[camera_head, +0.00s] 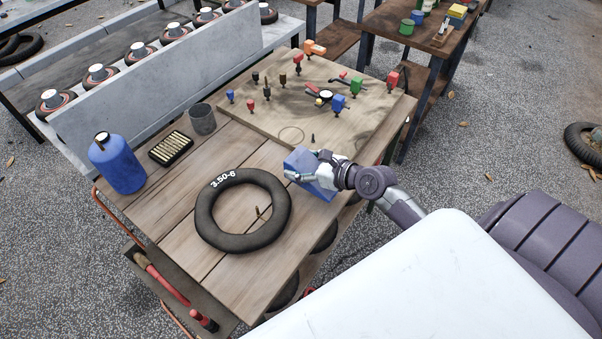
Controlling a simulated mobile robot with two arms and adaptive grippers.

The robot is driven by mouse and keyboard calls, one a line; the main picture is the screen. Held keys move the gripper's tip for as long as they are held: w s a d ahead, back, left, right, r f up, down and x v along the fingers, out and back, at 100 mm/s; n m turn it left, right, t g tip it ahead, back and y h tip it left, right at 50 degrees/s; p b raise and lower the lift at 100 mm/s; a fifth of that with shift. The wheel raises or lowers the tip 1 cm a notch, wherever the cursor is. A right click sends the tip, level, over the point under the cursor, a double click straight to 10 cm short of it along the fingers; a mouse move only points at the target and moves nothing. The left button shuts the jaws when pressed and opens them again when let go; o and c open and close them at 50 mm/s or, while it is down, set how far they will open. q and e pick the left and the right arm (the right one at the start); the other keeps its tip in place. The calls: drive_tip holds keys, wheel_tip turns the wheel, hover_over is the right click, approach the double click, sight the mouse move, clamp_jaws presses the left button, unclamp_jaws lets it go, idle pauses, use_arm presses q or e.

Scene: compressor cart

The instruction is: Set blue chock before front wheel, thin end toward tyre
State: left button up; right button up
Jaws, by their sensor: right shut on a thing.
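A blue block (299,160), the chock, is held in my right gripper (308,167), whose fingers are closed around it. It is over the right edge area of the wooden cart top (232,288); I cannot tell whether it touches the boards. Which end of the chock is thin is unclear. Dark wheels (326,238) show partly below the cart's right side, with another (285,291) nearer the front; the cart top hides most of both. My left gripper is not in view.
A black tyre (205,215) marked 3.50-6 lies on the cart top. A blue bottle (118,166), black tray (171,149) and grey cup (202,118) stand left. A board (350,125) with coloured knobs lies behind. Gravel (440,170) to the right is mostly clear.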

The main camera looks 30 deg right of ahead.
wheel_tip(320, 180, down, 4)
drive_tip(key=shift+w+f+b, duration=0.1)
drive_tip(key=shift+b, duration=0.55)
drive_tip(key=o, duration=1.5)
drive_tip(key=shift+o, duration=0.2)
